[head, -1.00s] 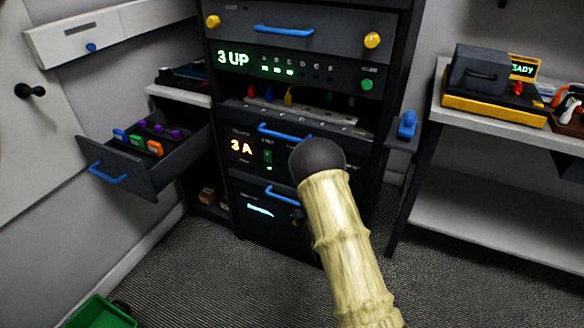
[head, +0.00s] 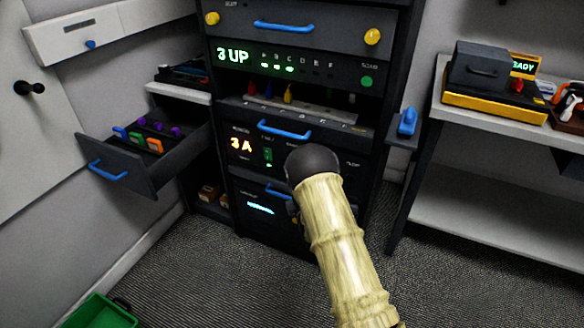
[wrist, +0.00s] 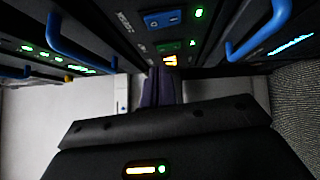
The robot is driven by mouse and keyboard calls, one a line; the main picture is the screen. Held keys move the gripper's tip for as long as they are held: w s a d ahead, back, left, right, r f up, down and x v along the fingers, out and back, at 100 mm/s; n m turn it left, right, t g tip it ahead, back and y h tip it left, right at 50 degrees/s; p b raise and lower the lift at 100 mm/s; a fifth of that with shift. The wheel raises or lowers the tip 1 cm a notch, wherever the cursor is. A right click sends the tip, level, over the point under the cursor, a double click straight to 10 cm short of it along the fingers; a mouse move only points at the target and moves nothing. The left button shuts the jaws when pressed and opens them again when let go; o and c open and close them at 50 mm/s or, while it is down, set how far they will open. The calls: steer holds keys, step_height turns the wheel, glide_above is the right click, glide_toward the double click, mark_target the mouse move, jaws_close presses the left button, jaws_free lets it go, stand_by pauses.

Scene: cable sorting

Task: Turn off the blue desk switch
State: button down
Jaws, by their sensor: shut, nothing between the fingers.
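A blue switch (head: 407,123) stands on a small dark ledge at the left end of the desk (head: 436,110), right of the rack in the head view. Its on or off position is too small to tell. My gripper (wrist: 160,76) shows in the wrist view with its dark fingers together and empty, in front of the rack panel. A blue rocker (wrist: 162,19) with a green light (wrist: 199,13) beside it is on that panel. In the head view my arm hides the gripper, which is at the rack's lower front, left of the blue switch and apart from it.
The rack (head: 340,97) has several protruding blue handles (head: 284,130). An open drawer (head: 128,172) with coloured pieces juts out at left. A green bin (head: 100,312) is on the floor. A yellow-black device (head: 497,101) stands on the desk. Floor before the desk is clear.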

steer(key=w+b, duration=0.1)
steer(key=w, duration=0.7)
steer(key=shift+w+d+r+b, duration=0.3)
steer(key=shift+w+r, duration=0.05)
steer(key=shift+r, duration=0.1)
steer(key=shift+w+a+r, duration=0.1)
steer(key=shift+w+a, duration=0.05)
